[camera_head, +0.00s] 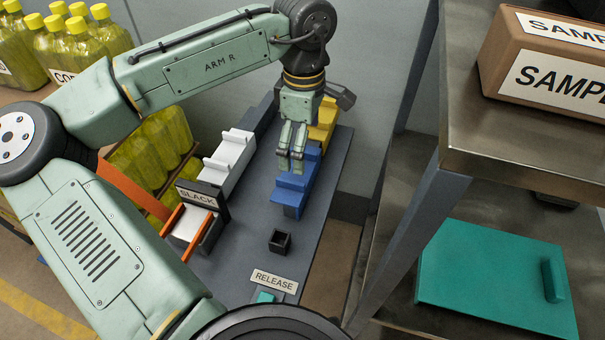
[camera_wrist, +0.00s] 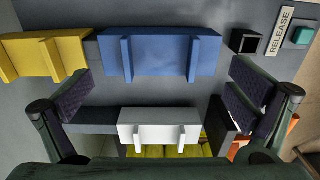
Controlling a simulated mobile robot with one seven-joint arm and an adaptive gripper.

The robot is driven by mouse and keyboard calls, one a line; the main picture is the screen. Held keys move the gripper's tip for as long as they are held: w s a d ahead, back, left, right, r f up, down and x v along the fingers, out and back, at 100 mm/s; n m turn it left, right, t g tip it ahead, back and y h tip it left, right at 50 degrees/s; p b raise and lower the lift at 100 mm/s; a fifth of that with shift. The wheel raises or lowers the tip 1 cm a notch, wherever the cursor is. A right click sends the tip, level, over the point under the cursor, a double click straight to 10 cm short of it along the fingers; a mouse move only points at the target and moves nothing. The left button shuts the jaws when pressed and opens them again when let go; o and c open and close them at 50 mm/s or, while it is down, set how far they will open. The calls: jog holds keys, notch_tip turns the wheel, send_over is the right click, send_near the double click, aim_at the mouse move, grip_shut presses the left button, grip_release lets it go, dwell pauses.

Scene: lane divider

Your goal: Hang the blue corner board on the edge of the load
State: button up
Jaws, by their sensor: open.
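The blue corner board (camera_head: 289,197) lies on the grey table between the yellow board and the small black box. It has two raised ribs and also shows at the top middle of the wrist view (camera_wrist: 160,58). My gripper (camera_head: 291,165) points down over the blue board and hides part of it. In the wrist view my gripper (camera_wrist: 160,95) is wide open and empty, with the blue board mostly above the line between its fingers. The load of yellow-capped jugs (camera_head: 160,142) stands left of the table, with an orange strap (camera_head: 135,188) by it.
A yellow board (camera_head: 325,118) lies behind the blue one. A white board (camera_head: 230,158) is at the table's left edge, near a SLACK sign (camera_head: 198,198). A black box (camera_head: 280,242) and RELEASE label (camera_head: 274,281) are in front. A metal shelf (camera_head: 460,135) stands right.

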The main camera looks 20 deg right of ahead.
aim_at(298, 177)
jog(key=shift+a+f, duration=0.1)
jog(key=shift+f, duration=3)
jog(key=shift+c, duration=0.4)
